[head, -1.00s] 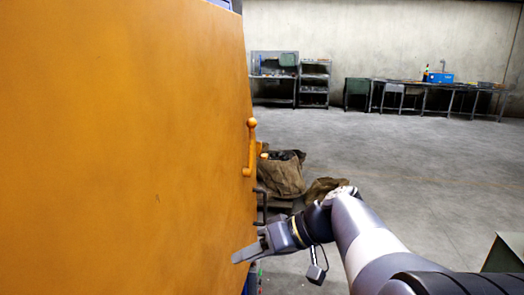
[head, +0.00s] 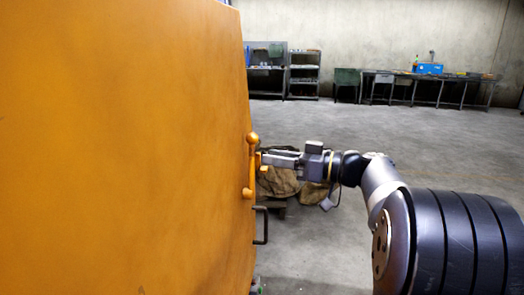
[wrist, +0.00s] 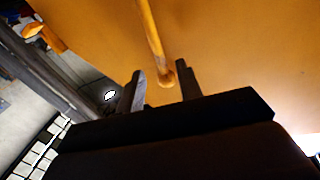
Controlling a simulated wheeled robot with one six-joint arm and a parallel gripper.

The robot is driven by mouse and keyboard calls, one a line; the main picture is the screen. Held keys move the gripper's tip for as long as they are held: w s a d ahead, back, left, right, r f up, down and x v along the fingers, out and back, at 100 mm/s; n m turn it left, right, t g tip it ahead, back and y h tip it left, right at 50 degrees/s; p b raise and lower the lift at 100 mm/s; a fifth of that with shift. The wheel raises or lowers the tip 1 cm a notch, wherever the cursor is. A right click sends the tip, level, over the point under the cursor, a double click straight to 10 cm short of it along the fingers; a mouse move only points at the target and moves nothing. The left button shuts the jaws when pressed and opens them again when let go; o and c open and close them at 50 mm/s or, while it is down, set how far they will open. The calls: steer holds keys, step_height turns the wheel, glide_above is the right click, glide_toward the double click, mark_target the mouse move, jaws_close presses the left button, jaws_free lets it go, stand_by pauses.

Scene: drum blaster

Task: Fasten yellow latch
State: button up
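The yellow latch (head: 251,166) is an upright bar with rounded ends near the right edge of the large orange panel (head: 120,150). My gripper (head: 264,159) is just right of the latch, level with its middle part. In the wrist view, the fingers of my gripper (wrist: 160,86) stand apart. The rounded end of the latch bar (wrist: 154,40) shows between and beyond the fingertips. Whether a finger touches the bar, I cannot tell.
A dark handle (head: 262,225) sticks out from the panel edge below the latch. Brown sacks (head: 280,183) lie on the floor behind my gripper. Workbenches (head: 425,82) and shelves (head: 303,75) stand along the far wall. The floor to the right is open.

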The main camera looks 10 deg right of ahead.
mark_target(251, 167)
steer(key=shift+p+x, duration=0.35)
steer(key=shift+x, duration=1.55)
steer(key=shift+c, duration=0.3)
jaws_close()
